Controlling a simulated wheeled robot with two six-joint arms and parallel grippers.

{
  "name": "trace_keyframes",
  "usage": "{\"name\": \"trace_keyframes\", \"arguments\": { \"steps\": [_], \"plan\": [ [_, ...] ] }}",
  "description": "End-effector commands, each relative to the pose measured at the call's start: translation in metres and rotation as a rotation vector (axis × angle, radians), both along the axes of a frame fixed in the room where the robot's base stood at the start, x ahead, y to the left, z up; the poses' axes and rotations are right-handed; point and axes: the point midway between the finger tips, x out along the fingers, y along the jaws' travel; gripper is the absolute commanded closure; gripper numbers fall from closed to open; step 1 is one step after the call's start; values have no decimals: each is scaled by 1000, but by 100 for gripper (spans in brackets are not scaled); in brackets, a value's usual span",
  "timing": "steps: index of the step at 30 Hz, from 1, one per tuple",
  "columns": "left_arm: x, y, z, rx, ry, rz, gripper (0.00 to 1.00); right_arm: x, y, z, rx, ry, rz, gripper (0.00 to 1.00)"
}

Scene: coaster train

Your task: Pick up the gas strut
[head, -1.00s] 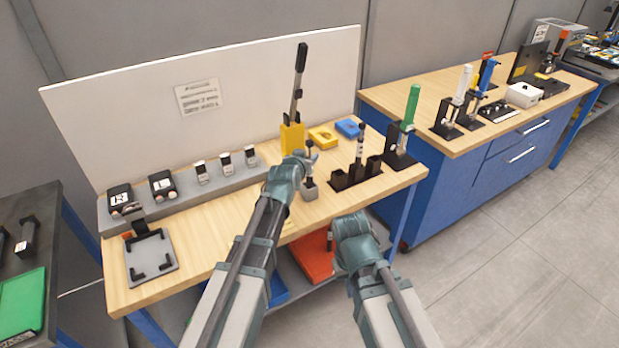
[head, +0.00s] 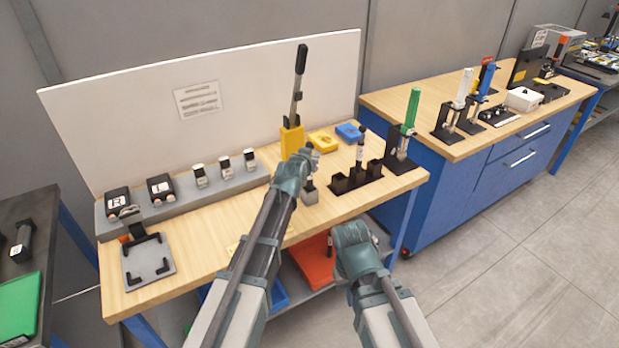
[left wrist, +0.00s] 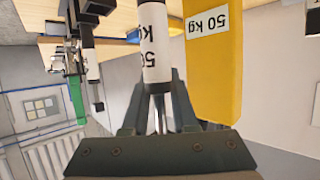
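A white cylinder with a "50" label (left wrist: 155,45), which looks like the gas strut, stands in front of my left gripper (left wrist: 159,100) in the left wrist view. A thin rod below it runs between the two fingers. Whether they press on it is not clear. In the head view my left gripper (head: 307,158) is above the bench, by a small grey block (head: 310,196), and hides most of the strut. A yellow holder labelled 50 kg (left wrist: 213,60) is beside it; it also shows in the head view (head: 291,140). My right gripper (head: 352,236) is low before the bench, its fingers hidden.
A black rack (head: 345,184) with an upright black-and-white piece and a stand with a green-topped tool (head: 409,125) are to the right. A phone-like cradle (head: 149,262) lies at the left. The bench front between is mostly clear.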

Motion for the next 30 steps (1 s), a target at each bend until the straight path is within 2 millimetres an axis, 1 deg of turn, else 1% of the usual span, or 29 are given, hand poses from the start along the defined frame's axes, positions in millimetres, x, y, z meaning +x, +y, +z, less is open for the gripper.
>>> {"name": "trace_keyframes", "arguments": {
  "steps": [1,3,30],
  "plan": [
    [0,0,0,0,1,0,89,0,0,0,0,0,0,100],
    [0,0,0,0,2,0,100,0,0,0,0,0,0,100],
    [-1,0,-2,1,7,-1,100,0,0,-1,0,0,0,100]
  ]
}}
